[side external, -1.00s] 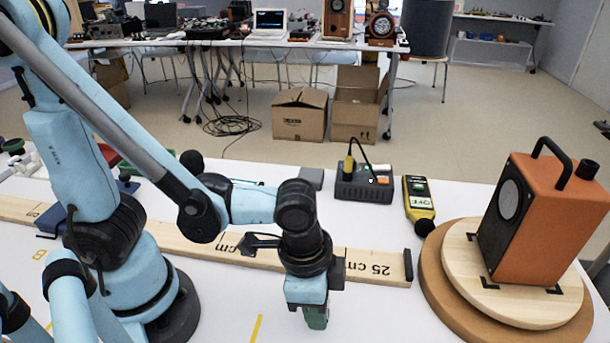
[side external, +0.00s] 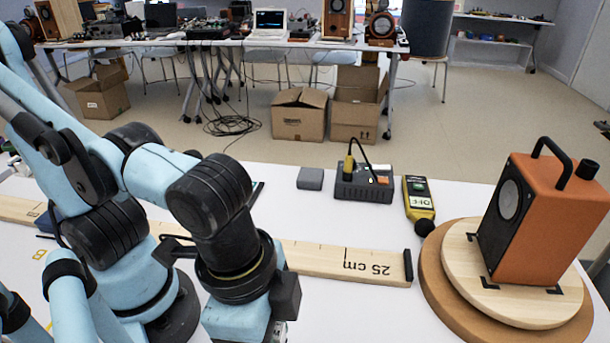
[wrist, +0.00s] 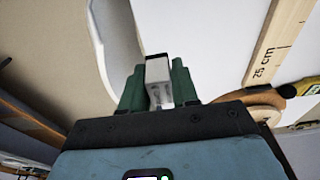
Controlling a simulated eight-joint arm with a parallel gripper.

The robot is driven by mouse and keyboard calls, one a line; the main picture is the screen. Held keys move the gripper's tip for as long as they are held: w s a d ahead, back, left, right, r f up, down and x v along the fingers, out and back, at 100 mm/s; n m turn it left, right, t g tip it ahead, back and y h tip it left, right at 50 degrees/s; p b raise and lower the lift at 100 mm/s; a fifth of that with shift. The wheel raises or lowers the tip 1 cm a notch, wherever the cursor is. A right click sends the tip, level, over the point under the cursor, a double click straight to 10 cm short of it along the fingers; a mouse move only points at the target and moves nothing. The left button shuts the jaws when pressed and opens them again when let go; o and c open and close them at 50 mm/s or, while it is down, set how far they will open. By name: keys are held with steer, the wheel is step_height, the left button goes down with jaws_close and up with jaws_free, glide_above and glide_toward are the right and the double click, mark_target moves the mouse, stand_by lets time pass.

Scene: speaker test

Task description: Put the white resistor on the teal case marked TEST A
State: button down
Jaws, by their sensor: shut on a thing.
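My gripper (wrist: 158,88) shows in the wrist view with its two green fingers shut on a pale, boxy piece with a dark end, which I take to be the white resistor (wrist: 158,75). It sticks out past the fingertips. In the side external view my wrist is at the bottom, left of centre, and the fingers are mostly cut off by the lower edge. I cannot make out a teal case marked TEST A in either view; my arm covers much of the left of the table.
A wooden ruler (side external: 340,262) lies across the table, also in the wrist view (wrist: 277,45). Behind it are a grey block (side external: 310,179), a dark socket box (side external: 363,184) and a yellow meter (side external: 419,205). An orange speaker (side external: 545,225) stands on a round wooden turntable (side external: 450,265) at right.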

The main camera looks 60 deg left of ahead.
steer(key=shift+w+a+r+n, duration=0.1)
steer(key=shift+w+r+n, duration=0.1)
steer(key=shift+w+n, duration=0.1)
steer(key=w+a+r+n+y, duration=0.1)
steer(key=w+a+n, duration=0.65)
steer(key=a, duration=0.35)
steer(key=w+a+n+y, duration=0.1)
steer(key=w+a+n, duration=0.6)
steer(key=a, duration=0.4)
steer(key=a+f+n, duration=0.1)
steer(key=a+f, duration=0.1)
steer(key=a, duration=0.5)
steer(key=s+a+f+n, duration=0.1)
steer(key=a+f, duration=0.1)
steer(key=a, duration=0.5)
steer(key=s+a+f+n, duration=0.1)
steer(key=a+f, duration=0.1)
steer(key=a, duration=0.5)
steer(key=shift+a+f, duration=0.3)
steer(key=shift+f, duration=2.1)
